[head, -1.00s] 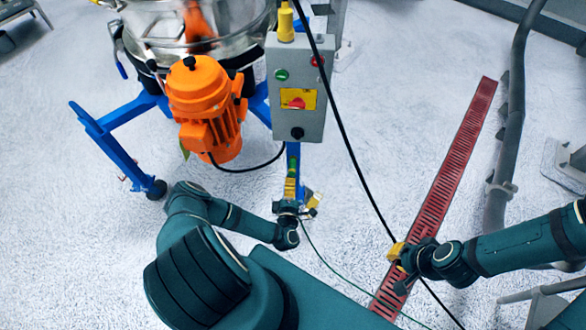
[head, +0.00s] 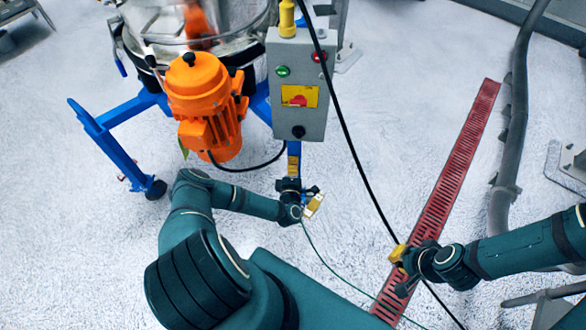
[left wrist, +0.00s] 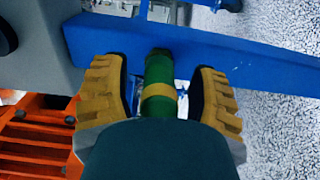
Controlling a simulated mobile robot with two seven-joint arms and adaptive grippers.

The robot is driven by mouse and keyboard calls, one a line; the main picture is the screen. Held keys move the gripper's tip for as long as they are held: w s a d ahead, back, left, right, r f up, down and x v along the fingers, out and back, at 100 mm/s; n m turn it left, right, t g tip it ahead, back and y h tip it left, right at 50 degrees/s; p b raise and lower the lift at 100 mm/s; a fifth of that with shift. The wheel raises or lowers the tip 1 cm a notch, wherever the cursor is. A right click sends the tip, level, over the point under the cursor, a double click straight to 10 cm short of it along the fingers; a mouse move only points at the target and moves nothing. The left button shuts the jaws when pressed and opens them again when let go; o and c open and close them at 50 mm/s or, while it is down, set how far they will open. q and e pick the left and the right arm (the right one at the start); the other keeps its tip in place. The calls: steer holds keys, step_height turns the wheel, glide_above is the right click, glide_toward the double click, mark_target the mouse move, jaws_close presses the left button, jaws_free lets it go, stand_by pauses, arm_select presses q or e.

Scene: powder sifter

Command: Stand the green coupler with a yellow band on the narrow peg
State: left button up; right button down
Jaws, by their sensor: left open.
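The green coupler with a yellow band (left wrist: 158,82) shows in the left wrist view, between the yellow fingers of my left gripper (left wrist: 160,95). The fingers are open, with a visible gap on each side of the coupler. Its lower end is hidden behind the gripper body. In the head view my left gripper (head: 293,166) is below the grey control box, and the coupler cannot be made out there. My right gripper (head: 398,254) is by the black cable at right; its fingers are too small to judge. I cannot identify the narrow peg.
The grey control box (head: 298,85) hangs close above my left gripper, with the orange motor (head: 204,105) to its left. A blue beam (left wrist: 225,60) crosses just beyond the coupler. A black cable (head: 352,150) runs down to my right gripper. Open floor lies right, around a red grate (head: 455,175).

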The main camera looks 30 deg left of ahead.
arm_select(q)
steer(key=shift+w+a+r, duration=0.3)
steer(key=shift+a, duration=0.05)
steer(key=shift+o, duration=0.3)
steer(key=shift+w+r, duration=0.1)
steer(key=shift+r, duration=0.05)
stand_by(0.6)
jaws_close()
steer(key=shift+s+d, duration=0.2)
steer(key=shift+s, duration=0.1)
steer(key=shift+s+d, duration=0.1)
steer(key=shift+f+p+v, duration=0.15)
steer(key=shift+p+v, duration=0.25)
steer(key=shift+v, duration=0.95)
steer(key=shift+f+p+v, duration=0.15)
steer(key=shift+p+v, duration=0.25)
steer(key=shift+v, duration=0.95)
